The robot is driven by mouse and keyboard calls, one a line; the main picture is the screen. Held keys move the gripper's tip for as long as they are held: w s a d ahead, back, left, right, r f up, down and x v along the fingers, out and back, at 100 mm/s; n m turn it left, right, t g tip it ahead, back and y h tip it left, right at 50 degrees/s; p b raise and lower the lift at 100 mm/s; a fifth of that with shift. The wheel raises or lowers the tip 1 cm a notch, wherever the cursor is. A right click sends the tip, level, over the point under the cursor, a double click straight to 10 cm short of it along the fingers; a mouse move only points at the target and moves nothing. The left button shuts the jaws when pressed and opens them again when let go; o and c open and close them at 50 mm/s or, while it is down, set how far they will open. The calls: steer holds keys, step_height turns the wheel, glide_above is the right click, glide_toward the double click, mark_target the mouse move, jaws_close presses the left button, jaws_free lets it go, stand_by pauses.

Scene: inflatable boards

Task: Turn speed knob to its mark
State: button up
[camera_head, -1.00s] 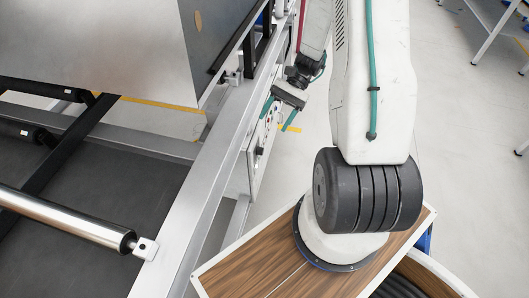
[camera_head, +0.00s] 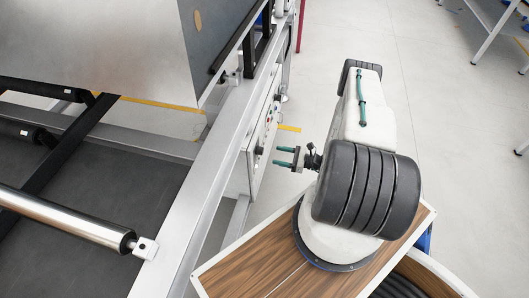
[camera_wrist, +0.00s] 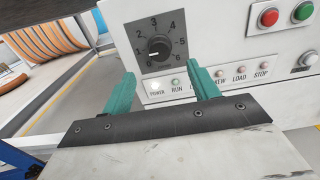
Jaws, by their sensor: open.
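The speed knob (camera_wrist: 158,48) is a round black dial on a dark numbered plate, on a pale control panel (camera_wrist: 215,60). Its white pointer line points left, near the low numbers. My gripper (camera_wrist: 160,88) has two teal fingers, spread apart and empty. In the wrist view they stand below and to either side of the knob, with a gap to the panel. In the head view my gripper (camera_head: 284,157) points left at the panel (camera_head: 262,145) on the side of the metal frame. The knob's details are too small to tell there.
The wrist view shows a red button (camera_wrist: 269,17) and a green button (camera_wrist: 304,11) to the right, another knob (camera_wrist: 308,59) below them, and a row of small labelled lamps (camera_wrist: 240,71). The metal frame beam (camera_head: 205,185) runs beside the panel. Open floor (camera_head: 440,110) lies to the right.

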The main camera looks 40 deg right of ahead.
mark_target(260, 151)
steer(key=x, duration=0.7)
steer(key=shift+w+a, duration=0.15)
steer(key=shift+w, duration=0.05)
steer(key=shift+r, duration=0.1)
steer(key=c, duration=1)
